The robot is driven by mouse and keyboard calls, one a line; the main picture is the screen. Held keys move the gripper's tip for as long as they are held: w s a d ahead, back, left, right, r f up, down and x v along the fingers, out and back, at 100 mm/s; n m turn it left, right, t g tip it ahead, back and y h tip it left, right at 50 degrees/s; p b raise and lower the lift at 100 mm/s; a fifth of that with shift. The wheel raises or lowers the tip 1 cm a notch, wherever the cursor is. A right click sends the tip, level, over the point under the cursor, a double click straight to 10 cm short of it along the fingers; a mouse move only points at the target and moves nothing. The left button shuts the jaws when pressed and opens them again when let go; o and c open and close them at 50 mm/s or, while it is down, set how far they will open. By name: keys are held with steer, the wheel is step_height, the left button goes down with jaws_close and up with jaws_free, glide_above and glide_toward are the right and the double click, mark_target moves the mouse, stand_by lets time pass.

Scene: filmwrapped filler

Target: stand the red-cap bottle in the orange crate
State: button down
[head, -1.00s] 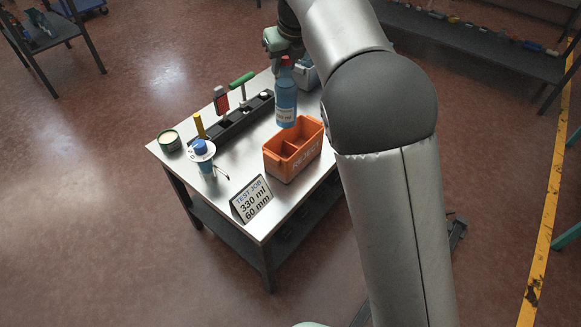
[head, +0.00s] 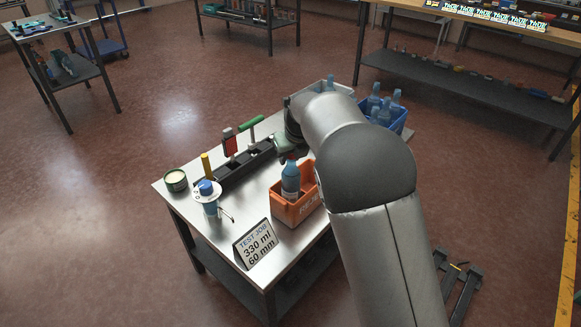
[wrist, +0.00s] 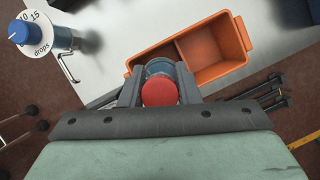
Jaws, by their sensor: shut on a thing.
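The red-cap bottle, blue with a pale label (head: 291,184), is upright at the left part of the orange crate (head: 296,213). Its lower end is hidden behind the crate's front wall. My gripper (head: 289,157) is shut on the bottle near its top. In the wrist view the red cap (wrist: 159,92) shows between the fingers of my gripper (wrist: 158,84), over the left compartment. The right compartment of the orange crate (wrist: 214,50) looks empty. I cannot tell whether the bottle touches the crate floor.
A blue crate of bottles (head: 398,118) is at the back right.

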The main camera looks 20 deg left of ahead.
mark_target(291, 166)
steer(key=shift+f, duration=1.9)
steer(key=c, duration=1.1)
jaws_free()
steer(key=shift+f, duration=0.1)
